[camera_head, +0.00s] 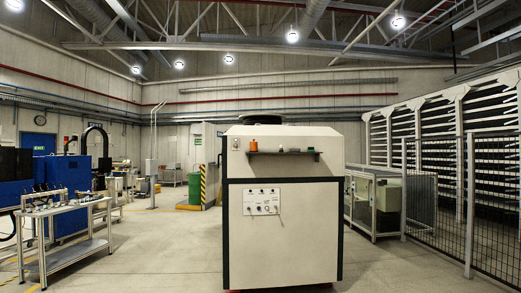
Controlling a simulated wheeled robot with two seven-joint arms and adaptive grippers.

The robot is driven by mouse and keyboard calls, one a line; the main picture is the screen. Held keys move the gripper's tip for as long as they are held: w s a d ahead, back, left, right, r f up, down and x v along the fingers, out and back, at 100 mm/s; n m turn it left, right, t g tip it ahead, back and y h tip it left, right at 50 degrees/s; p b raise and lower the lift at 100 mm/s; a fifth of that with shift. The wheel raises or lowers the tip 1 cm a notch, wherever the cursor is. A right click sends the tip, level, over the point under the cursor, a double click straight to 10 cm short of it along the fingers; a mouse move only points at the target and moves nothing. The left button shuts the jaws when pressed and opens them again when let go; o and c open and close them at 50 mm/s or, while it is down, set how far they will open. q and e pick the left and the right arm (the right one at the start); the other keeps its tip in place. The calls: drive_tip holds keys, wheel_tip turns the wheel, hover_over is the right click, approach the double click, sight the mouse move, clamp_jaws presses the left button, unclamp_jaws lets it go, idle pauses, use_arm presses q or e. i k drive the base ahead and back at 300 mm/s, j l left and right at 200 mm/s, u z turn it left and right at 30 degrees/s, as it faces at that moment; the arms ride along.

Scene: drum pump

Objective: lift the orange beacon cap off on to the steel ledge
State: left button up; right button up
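A small orange cap (254,146) shows on the upper front of a cream cabinet (282,225). It is at the left end of a narrow dark ledge (285,153) that juts from the cabinet face. It is too small to tell whether it rests on the ledge or sits on something behind it. The ledge runs right from the cap, and a small dark piece (317,156) shows at its right end. Neither of my grippers is in view.
A control panel (262,201) with knobs is below the ledge. A low dark round top (262,119) is on the cabinet. A bench (66,225) stands left, a mesh fence (436,195) and a grey-green box (383,193) right.

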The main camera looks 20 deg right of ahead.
sight(253, 145)
drive_tip(key=i+j+z, duration=0.2)
drive_tip(key=i, duration=0.2)
drive_tip(key=i+j+z, duration=0.15)
drive_tip(key=i+j, duration=0.25)
drive_tip(key=i+j+z, duration=0.2)
drive_tip(key=i+j, duration=0.15)
drive_tip(key=i+j+z, duration=0.15)
drive_tip(key=i+j, duration=0.2)
drive_tip(key=i+j+z, duration=0.2)
drive_tip(key=i+j, duration=0.15)
drive_tip(key=j, duration=0.2)
drive_tip(key=i+j+z, duration=0.15)
drive_tip(key=j, duration=0.35)
drive_tip(key=i+j+z, duration=0.2)
drive_tip(key=i+j, duration=0.2)
drive_tip(key=j, duration=0.2)
drive_tip(key=i+j+z, duration=0.2)
drive_tip(key=j, duration=0.35)
